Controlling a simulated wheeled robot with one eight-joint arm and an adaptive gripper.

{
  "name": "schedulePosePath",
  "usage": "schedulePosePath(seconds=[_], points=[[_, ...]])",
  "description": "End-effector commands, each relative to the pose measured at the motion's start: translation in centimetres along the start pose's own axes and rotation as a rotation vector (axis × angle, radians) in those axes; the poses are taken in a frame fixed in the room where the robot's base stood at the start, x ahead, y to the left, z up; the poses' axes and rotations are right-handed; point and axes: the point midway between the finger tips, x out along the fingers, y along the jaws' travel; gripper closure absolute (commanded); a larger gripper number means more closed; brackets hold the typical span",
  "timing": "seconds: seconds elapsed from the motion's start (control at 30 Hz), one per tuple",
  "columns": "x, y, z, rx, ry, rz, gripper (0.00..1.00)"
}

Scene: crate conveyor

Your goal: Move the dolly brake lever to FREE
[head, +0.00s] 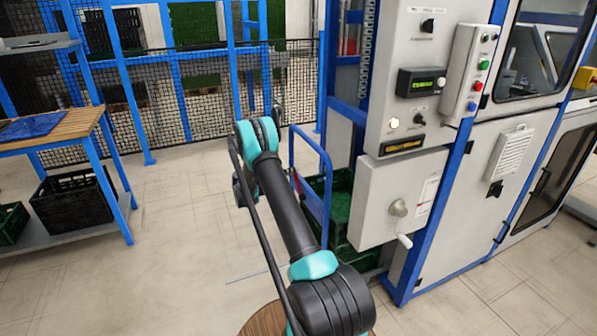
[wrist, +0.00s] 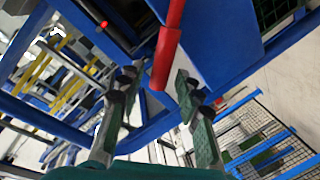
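In the wrist view the red brake lever (wrist: 167,55) hangs from the top edge and ends between the fingers of my gripper (wrist: 157,85). The gripper is open, with one finger on each side of the lever and a visible gap on the left. I cannot tell whether the right finger touches it. The lever is beside a blue panel (wrist: 222,45). No lever marking is readable.
Green crates (head: 340,205) stand behind the blue frame, against the grey machine cabinet (head: 395,200) with its crank handle. A wooden-topped bench (head: 60,130) with a black crate (head: 72,200) is at left. A mesh fence (head: 220,95) closes the back. Floor between is clear.

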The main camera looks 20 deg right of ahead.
Motion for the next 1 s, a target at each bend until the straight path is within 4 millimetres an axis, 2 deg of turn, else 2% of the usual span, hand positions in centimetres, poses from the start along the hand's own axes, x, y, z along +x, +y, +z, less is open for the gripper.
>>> schedulePosePath(seconds=[0.1,0.3,0.47,0.7,0.87,1.0], points=[[-2.5,-0.1,0.0,0.000,0.002,-0.002,0.65],[-5.1,0.0,0.0,0.000,0.001,-0.001,0.65],[-5.9,0.0,0.0,0.000,0.000,0.000,0.65],[-6.0,0.0,0.0,0.000,0.000,0.000,0.65],[-5.5,0.3,-0.1,0.008,-0.020,-0.017,0.84],[-3.8,1.6,-0.2,0.051,-0.108,-0.093,1.00]])
